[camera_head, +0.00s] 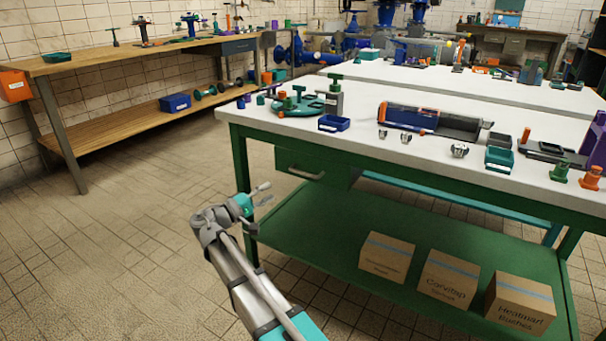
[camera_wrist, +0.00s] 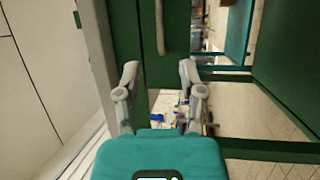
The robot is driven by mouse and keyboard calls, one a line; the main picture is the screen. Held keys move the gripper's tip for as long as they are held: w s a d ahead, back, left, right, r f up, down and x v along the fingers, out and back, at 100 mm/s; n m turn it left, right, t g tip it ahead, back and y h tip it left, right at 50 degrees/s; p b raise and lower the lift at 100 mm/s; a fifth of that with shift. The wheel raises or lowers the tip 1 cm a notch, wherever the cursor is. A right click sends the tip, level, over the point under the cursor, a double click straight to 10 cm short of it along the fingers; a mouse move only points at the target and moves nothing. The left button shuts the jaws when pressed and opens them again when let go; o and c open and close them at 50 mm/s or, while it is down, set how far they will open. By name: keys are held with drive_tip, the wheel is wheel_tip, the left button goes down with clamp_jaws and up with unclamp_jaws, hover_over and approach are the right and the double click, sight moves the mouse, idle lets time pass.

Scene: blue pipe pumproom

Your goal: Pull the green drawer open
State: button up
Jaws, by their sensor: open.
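The green drawer (camera_head: 290,161) is under the left end of the white-topped green workbench and looks shut. Its pale bar handle (camera_head: 307,176) runs across the front. My gripper (camera_head: 263,194) is in front of the bench, to the left of and a little below the handle, apart from it. In the wrist view the drawer front (camera_wrist: 144,40) and the handle (camera_wrist: 160,26) show beyond my open gripper (camera_wrist: 160,72). The handle lies past the fingertips, between their lines, and nothing is between the fingers.
The workbench top (camera_head: 360,140) carries a blue bin (camera_head: 334,124), a green round fixture (camera_head: 300,106) and other parts. Cardboard boxes (camera_head: 448,277) stand on its lower green shelf (camera_head: 320,235). A wooden bench (camera_head: 120,62) is at the left. The tiled floor between is clear.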

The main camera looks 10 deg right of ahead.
sight(303, 173)
drive_tip(key=p+x, duration=0.2)
drive_tip(key=x, duration=1.1)
clamp_jaws()
